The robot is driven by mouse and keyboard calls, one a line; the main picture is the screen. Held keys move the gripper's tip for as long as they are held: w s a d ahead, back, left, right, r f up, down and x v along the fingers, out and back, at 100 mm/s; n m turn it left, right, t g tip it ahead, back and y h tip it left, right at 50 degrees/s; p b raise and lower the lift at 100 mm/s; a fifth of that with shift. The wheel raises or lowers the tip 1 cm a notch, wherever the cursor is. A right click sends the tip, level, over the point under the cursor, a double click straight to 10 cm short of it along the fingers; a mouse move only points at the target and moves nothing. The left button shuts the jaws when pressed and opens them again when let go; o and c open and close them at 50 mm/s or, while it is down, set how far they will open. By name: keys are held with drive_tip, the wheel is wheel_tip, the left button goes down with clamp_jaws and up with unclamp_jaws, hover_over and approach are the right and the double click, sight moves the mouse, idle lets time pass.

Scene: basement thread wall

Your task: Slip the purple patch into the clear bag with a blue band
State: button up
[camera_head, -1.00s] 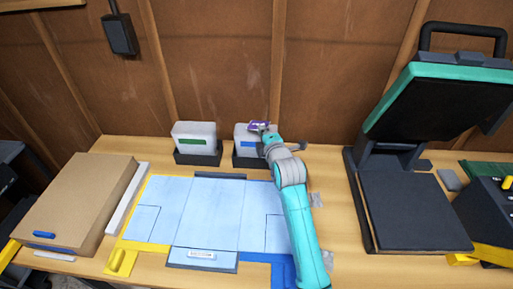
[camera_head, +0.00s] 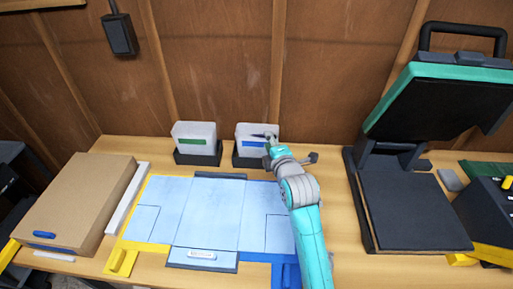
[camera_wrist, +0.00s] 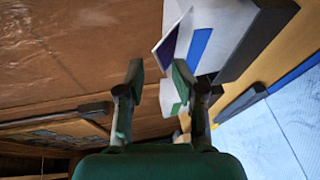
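The clear bag with a blue band (camera_head: 252,144) stands upright in a dark holder at the back of the bench. In the wrist view its blue band (camera_wrist: 200,48) shows to the right of the purple patch. The purple patch (camera_wrist: 168,45) has a pale edge and is tilted at the bag's upper part. Whether it is inside the mouth or in front is unclear. In the head view, the patch (camera_head: 262,135) is a small dark purple strip. My gripper (camera_wrist: 158,72) is open, its fingertips apart, with the patch just beyond them.
A similar bag with a green band (camera_head: 193,141) stands to the left. A pale blue work mat (camera_head: 205,215) lies in front. A cardboard box (camera_head: 85,195) is at left, and an open heat press (camera_head: 410,205) is at right. The wooden wall is close behind.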

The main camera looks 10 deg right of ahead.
drive_tip(key=v, duration=0.5)
drive_tip(key=shift+r, duration=0.1)
drive_tip(key=shift+s, duration=0.1)
